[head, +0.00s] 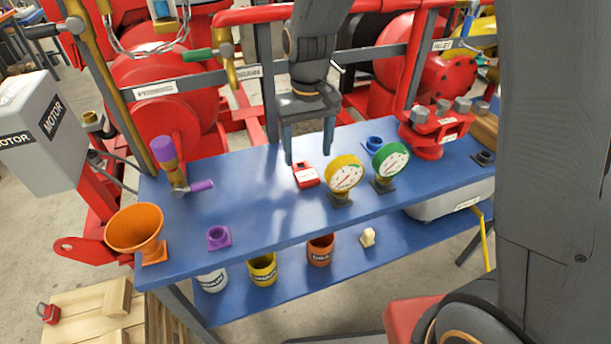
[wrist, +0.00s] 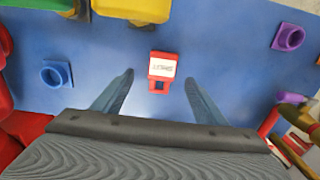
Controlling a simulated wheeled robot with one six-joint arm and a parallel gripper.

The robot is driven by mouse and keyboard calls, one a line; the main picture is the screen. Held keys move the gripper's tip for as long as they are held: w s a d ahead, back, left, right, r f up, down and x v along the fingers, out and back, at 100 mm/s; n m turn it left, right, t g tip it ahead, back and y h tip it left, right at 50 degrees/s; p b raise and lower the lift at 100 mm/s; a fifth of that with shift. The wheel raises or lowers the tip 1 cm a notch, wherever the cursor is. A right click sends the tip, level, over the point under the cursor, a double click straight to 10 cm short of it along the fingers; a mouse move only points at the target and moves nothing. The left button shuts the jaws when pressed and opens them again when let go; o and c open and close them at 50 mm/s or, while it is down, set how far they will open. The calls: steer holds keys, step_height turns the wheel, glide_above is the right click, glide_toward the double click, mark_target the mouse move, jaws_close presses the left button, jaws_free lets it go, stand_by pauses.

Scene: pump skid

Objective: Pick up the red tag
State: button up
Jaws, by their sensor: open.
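The red tag (head: 306,175) lies flat on the blue bench top, left of the yellow gauge. It has a white label and also shows in the wrist view (wrist: 162,70), between and a little beyond my fingertips. My gripper (head: 309,161) points down over the bench with its two fingers spread wide. In the wrist view my gripper (wrist: 158,78) is open and empty, with one finger to each side of the tag's line. The fingers do not touch the tag. The exact height of the fingertips above the bench is hard to tell.
The yellow gauge (head: 344,174) and green gauge (head: 390,162) stand close right of the tag. A blue socket (head: 374,143) sits behind them. A purple socket (head: 218,238), an orange funnel (head: 135,230) and a purple-handled valve (head: 173,168) stand left. The bench between is clear.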

mark_target(307, 175)
steer(key=shift+s+a+f+p, duration=0.1)
steer(key=shift+f+p, duration=0.4)
steer(key=shift+f, duration=1.05)
steer(key=shift+s+a+f+p, duration=0.1)
steer(key=shift+f+p, duration=0.35)
steer(key=shift+f, duration=1.1)
steer(key=c, duration=1.1)
steer(key=shift+r+b, duration=1)
steer(key=shift+r, duration=4.05)
steer(key=shift+c, duration=0.2)
